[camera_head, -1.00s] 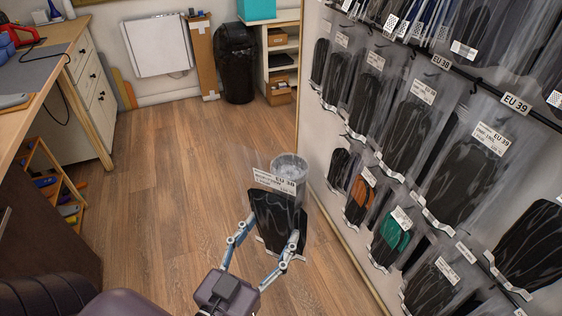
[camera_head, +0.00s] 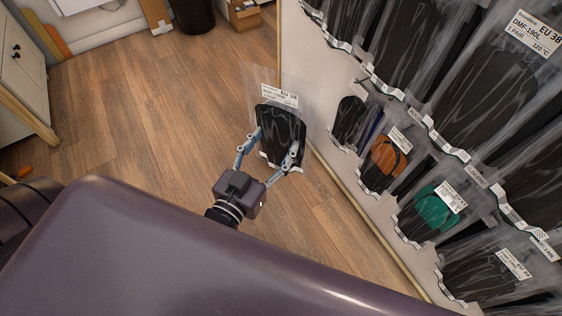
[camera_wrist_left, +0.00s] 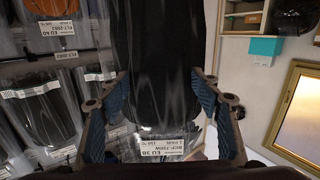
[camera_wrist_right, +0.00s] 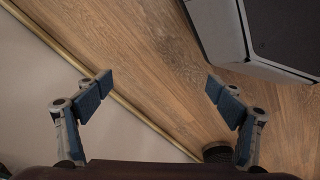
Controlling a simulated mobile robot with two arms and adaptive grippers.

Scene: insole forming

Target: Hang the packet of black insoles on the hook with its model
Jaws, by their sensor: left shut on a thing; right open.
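My left gripper (camera_head: 272,146) is shut on a clear packet of black insoles (camera_head: 281,130). The packet hangs upright in front of the floor, left of the display wall, with a white label reading EU 38 at its top. In the left wrist view the packet (camera_wrist_left: 155,60) sits between the blue finger pads, its label near the bottom of the picture. Packets on the wall, such as one labelled DMF-190L EU 38 (camera_head: 490,90), hang in rows; the hooks above them are mostly out of view. My right gripper (camera_wrist_right: 155,87) is open and empty above the floor and wall edge.
Lower on the wall hang an orange packet (camera_head: 388,160), a green packet (camera_head: 432,208) and other black ones. The wall's wooden edge (camera_head: 340,185) runs down to the floor. A white drawer cabinet (camera_head: 22,75) stands at the left. The wooden floor (camera_head: 150,110) between is clear.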

